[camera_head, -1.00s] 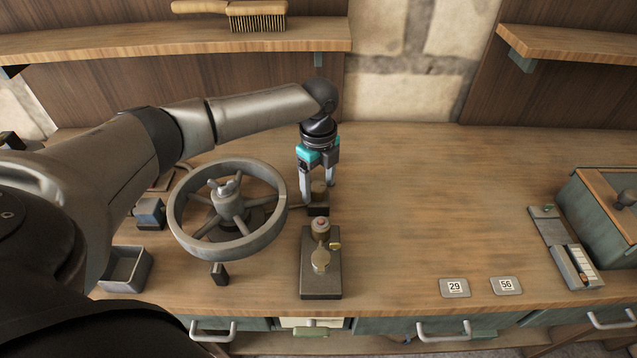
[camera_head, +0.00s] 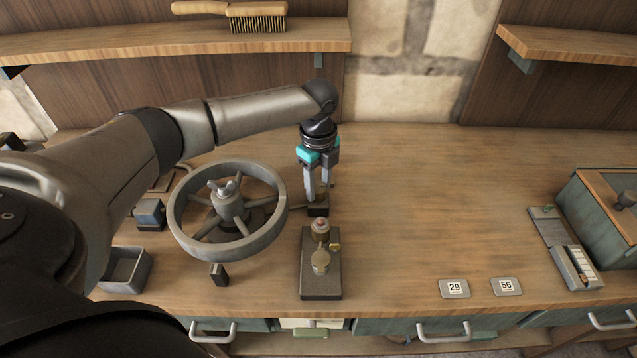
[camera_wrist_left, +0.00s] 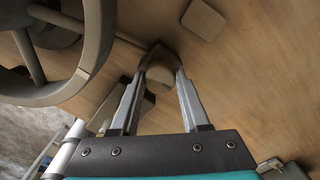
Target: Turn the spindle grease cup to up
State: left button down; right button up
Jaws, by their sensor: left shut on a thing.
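My left gripper (camera_head: 318,196) points down behind the front metal block. Its fingers are shut on a small brownish round cup, which appears to be the spindle grease cup. In the left wrist view the cup (camera_wrist_left: 160,73) sits between the fingertips. In the head view the fingers mostly hide the cup, and its dark base (camera_head: 317,211) shows just below them. I cannot tell which way the cup is turned. My right gripper is not in view.
A large spoked handwheel (camera_head: 179,222) stands close to the left of my gripper. A dark block (camera_head: 320,286) with brass fittings (camera_head: 321,262) stands in front. Tags 29 (camera_head: 454,288) and 56 (camera_head: 506,286) lie to the right. The bench's middle right is clear.

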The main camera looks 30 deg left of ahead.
pick_arm(q)
jog(key=shift+r+n+p, duration=0.15)
jog(key=shift+n+p, duration=0.35)
jog(key=shift+p, duration=0.5)
jog(key=n+p, duration=0.5)
jog(key=p, duration=0.1)
jog(key=shift+n+p, duration=0.75)
jog(key=shift+n, duration=0.15)
jog(key=n+p, duration=0.3)
jog(key=n, duration=0.2)
jog(key=shift+n+p, duration=1.2)
jog(key=shift+n, duration=1.3)
jog(key=shift+c, duration=1.9)
grip_release()
